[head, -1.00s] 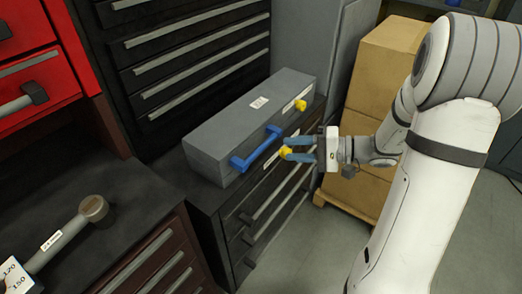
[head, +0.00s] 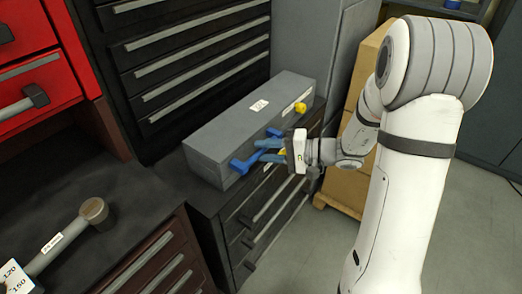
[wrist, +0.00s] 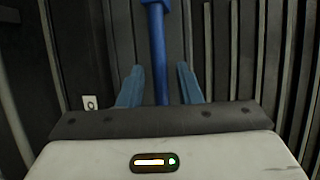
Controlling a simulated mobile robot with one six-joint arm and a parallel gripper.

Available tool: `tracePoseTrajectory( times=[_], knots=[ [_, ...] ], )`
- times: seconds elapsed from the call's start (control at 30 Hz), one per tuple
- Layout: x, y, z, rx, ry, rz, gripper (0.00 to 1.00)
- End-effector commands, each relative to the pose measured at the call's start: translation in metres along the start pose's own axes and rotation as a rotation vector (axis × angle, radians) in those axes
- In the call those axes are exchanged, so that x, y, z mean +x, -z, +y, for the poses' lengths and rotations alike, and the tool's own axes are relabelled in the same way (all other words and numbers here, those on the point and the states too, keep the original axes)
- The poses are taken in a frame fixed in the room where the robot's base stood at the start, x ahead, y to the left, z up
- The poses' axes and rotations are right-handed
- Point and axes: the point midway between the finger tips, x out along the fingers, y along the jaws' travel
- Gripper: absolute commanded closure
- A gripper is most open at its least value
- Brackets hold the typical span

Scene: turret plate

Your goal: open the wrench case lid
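The wrench case (head: 235,120) is a long grey box on top of a dark drawer cabinet, and its lid looks closed. Its blue handle (head: 240,167) is on the front side, partly hidden by my gripper. A yellow latch (head: 300,107) shows near the right end; a bit of a second yellow latch (head: 283,151) shows behind my fingers. My gripper (head: 268,150) is at the handle with its blue fingers apart. In the wrist view, the blue handle bar (wrist: 158,50) runs between the two open fingers (wrist: 159,85), with gaps on both sides.
The dark cabinet's drawers (head: 265,215) are below the case. Black drawers (head: 195,60) stand behind it and cardboard boxes (head: 350,170) to the right. A torque wrench (head: 65,235) lies on the dark bench at lower left. A red cabinet (head: 40,80) is at upper left.

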Motion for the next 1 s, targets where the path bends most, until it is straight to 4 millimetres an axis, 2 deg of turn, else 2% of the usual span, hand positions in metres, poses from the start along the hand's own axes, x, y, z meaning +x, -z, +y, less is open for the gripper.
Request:
tracePoseTrajectory(
  times=[0.07,0.37,0.67,0.7,0.73,0.8,1.0],
  knots=[
    [0.000,0.000,0.000,0.000,0.000,0.000,0.75],
    [0.000,0.000,0.000,0.000,0.000,0.000,1.00],
    [0.000,0.000,0.000,0.000,0.000,0.000,1.00],
    [0.027,-0.011,-0.004,-0.002,-0.002,-0.017,1.00],
    [0.016,-0.005,-0.003,-0.002,0.000,-0.005,1.00],
    [0.007,-0.002,-0.002,0.000,-0.002,-0.001,1.00],
    [-0.009,0.005,-0.011,0.016,-0.035,0.021,1.00]
  ],
)
